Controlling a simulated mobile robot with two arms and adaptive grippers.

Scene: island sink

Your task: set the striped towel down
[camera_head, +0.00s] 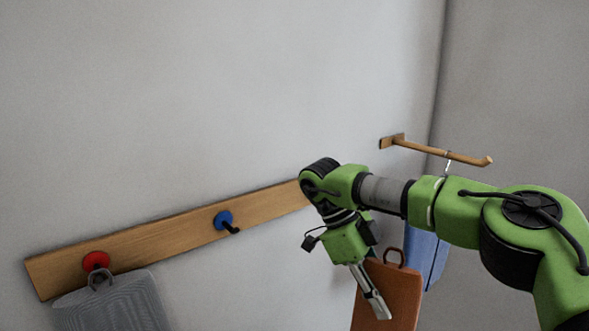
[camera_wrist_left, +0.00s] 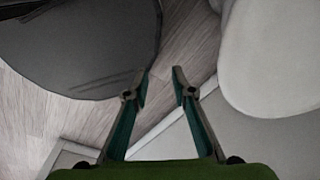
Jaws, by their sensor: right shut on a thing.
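My right gripper (camera_head: 378,305) is shut on a brown towel (camera_head: 398,295) with a loop at its top, in the lower right of the head view. Its fingers lie over the towel's left part, and the lower end is cut off by the frame. No stripes can be made out on it. A grey towel (camera_head: 112,305) with fine lines hangs at the lower left, its loop at the red hook (camera_head: 96,261). My left gripper (camera_wrist_left: 160,82) shows only in the left wrist view, open with nothing between its fingers.
A wooden rail (camera_head: 160,238) on the wall carries the red hook and a bare blue hook (camera_head: 224,220). A wooden peg (camera_head: 440,152) sticks out at the right. A blue cloth (camera_head: 424,252) hangs below it, partly behind my right arm. The left wrist view shows a dark rounded surface (camera_wrist_left: 75,40) and a pale one (camera_wrist_left: 275,55).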

